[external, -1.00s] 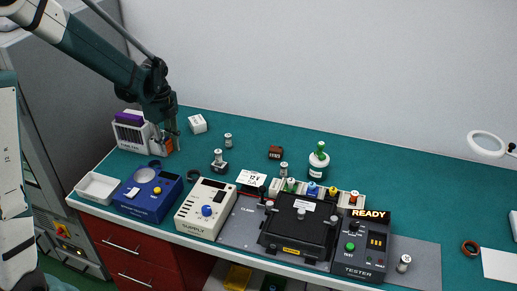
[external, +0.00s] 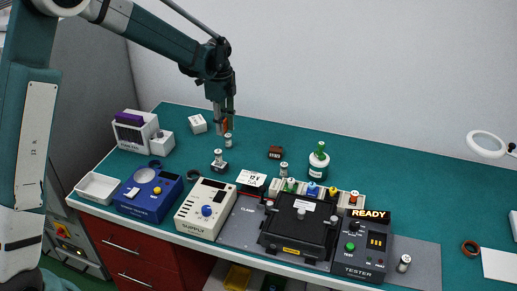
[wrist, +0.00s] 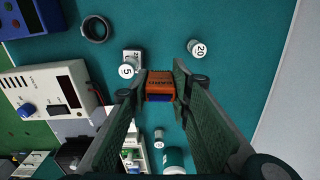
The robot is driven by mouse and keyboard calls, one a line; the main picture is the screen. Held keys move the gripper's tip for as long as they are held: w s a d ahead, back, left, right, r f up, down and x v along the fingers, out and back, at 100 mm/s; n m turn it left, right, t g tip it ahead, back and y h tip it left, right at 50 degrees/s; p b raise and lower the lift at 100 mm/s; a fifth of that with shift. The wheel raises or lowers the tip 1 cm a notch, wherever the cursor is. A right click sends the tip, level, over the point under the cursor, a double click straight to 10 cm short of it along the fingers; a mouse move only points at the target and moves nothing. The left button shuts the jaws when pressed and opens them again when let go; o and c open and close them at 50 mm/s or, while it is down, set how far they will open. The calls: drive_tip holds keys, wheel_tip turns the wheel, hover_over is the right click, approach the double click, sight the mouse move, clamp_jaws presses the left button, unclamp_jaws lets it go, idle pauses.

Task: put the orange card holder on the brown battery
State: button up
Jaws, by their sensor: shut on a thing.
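My gripper (external: 223,128) is shut on the orange card holder (external: 226,125) and holds it above the table, near a small white-topped weight at the back. In the wrist view the orange card holder (wrist: 160,80) sits between the fingertips, with a dark blue band on its lower side. The brown battery (external: 275,153) is a small dark block lying on the teal table, to the right of my gripper in the external view. I cannot make it out in the wrist view.
A green-capped bottle (external: 318,161) stands right of the battery. A white block (external: 197,124) is to the left.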

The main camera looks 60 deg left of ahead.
drive_tip(key=r+n+p, duration=0.1)
drive_tip(key=r+p, duration=0.1)
hover_over(276, 148)
drive_tip(key=shift+d+f, duration=0.15)
drive_tip(key=shift+s+f, duration=0.1)
drive_tip(key=shift+f, duration=3.05)
drive_tip(key=shift+f, duration=1.85)
drive_tip(key=shift+f, duration=0.2)
drive_tip(key=o, duration=0.8)
drive_tip(key=shift+c, duration=0.2)
